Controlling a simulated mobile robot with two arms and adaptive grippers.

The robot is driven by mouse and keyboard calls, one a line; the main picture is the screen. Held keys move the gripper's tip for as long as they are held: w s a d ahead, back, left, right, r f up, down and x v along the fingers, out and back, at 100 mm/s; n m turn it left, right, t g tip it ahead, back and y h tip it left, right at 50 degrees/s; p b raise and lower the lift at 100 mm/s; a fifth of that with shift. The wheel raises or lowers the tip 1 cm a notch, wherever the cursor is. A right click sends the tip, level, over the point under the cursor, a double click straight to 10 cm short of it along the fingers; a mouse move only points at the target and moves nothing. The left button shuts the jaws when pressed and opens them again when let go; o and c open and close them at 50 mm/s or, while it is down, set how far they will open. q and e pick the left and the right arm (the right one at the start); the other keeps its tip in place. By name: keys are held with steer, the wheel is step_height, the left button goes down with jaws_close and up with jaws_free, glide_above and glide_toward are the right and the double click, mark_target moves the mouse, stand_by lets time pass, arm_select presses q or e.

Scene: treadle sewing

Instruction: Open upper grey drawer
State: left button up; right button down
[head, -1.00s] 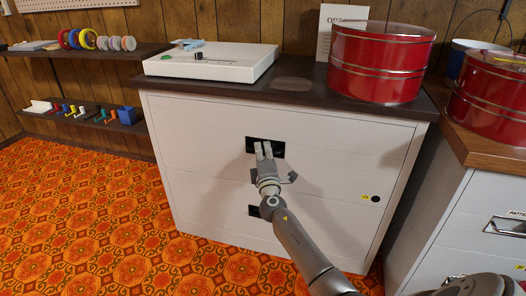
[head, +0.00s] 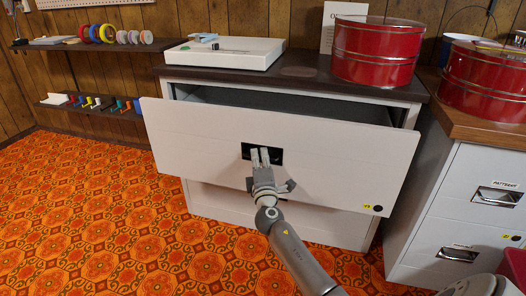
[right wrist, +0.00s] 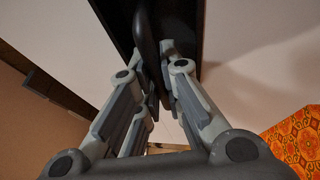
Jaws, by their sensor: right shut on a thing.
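The upper grey drawer (head: 330,160) stands partly pulled out of the pale cabinet in the head view, with a dark gap above its front. Its black recessed handle (head: 246,151) is in the middle of the front. My right gripper (head: 260,157) is at this handle, its fingers reaching into the recess. In the right wrist view the fingers (right wrist: 162,85) are closed around a dark handle bar (right wrist: 147,35). The lower drawer is mostly hidden behind the upper one and my arm. My left gripper is not in view.
A white device (head: 224,54) and a red round tin (head: 375,52) stand on the dark cabinet top (head: 300,72). A second filing cabinet (head: 470,215) stands close on the right. Wall shelves (head: 90,45) hang at the left. The patterned floor (head: 90,210) is clear in front.

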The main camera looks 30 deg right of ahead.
steer(key=s+a, duration=0.8)
steer(key=a, duration=0.1)
steer(key=shift+a+f, duration=0.1)
steer(key=c, duration=1.9)
jaws_free()
steer(key=shift+o, duration=0.2)
steer(key=v, duration=1.2)
steer(key=shift+w, duration=0.1)
